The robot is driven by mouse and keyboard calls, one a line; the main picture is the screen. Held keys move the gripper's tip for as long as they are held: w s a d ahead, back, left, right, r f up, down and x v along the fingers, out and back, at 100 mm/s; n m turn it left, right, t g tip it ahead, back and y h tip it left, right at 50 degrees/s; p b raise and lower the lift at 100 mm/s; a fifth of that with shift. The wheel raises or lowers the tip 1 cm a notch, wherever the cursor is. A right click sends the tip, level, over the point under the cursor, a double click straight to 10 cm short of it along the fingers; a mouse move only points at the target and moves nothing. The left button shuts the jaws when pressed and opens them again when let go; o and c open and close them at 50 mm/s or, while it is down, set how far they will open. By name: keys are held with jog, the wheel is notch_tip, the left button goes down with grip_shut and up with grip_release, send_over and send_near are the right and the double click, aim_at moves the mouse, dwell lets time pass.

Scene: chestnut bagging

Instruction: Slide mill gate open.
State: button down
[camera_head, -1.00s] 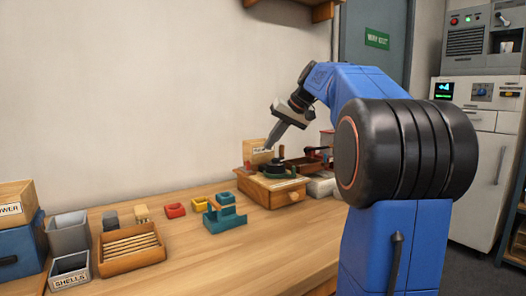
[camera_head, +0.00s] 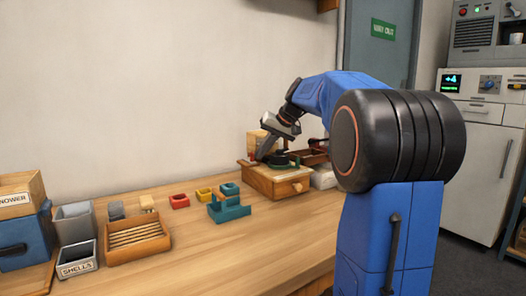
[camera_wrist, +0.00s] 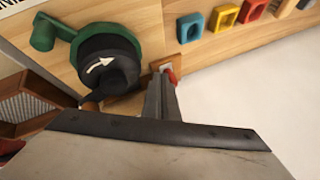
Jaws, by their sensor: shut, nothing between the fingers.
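The mill (camera_head: 278,180) is a wooden box with a drawer, standing against the wall. In the wrist view its round black top (camera_wrist: 108,62) carries a white curved arrow, with a green crank arm (camera_wrist: 58,30) beside it. A small red tab on a pale mount, which looks like the gate's handle (camera_wrist: 172,75), sits at the mill's edge. My gripper (camera_head: 261,157) is shut and empty, pointing down at the mill's left side. In the wrist view the fingertips (camera_wrist: 162,78) are right at the red tab and partly cover it. I cannot tell whether they touch.
Red, yellow and teal holders (camera_head: 229,210) stand left of the mill. Further left are a slatted wooden tray (camera_head: 138,252), a grey shells bin (camera_head: 77,269) and a blue box (camera_head: 24,246). The front of the wooden table is clear.

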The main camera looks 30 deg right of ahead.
jog(key=shift+a, duration=0.15)
jog(key=shift+s+a, duration=0.1)
jog(key=shift+a, duration=1.35)
